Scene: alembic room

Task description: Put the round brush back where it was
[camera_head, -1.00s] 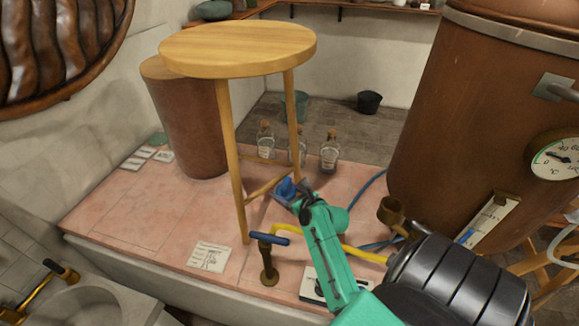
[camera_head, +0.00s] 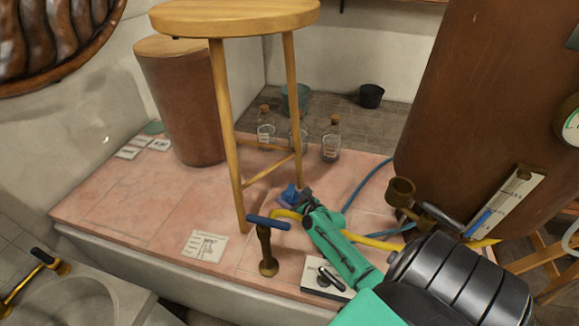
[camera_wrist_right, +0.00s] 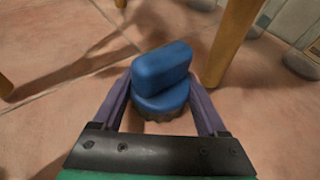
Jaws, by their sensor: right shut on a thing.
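The round brush (camera_wrist_right: 161,72) is blue, with a raised grip on a round body and a dark lower edge. In the right wrist view it sits between the two purple fingers of my right gripper (camera_wrist_right: 160,100), which is shut on it. In the head view the brush (camera_head: 290,193) shows small at the tip of my right gripper (camera_head: 299,196), low over the pink tiles beside the wooden stool (camera_head: 228,130). I cannot tell whether the brush touches the tiles. My left gripper is not in view.
A brass tap with a blue handle (camera_head: 265,248) stands nearer. Several corked bottles (camera_head: 331,140) stand behind the stool. A large copper vessel (camera_head: 460,110) is at right, with a blue hose (camera_head: 368,184) beside it.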

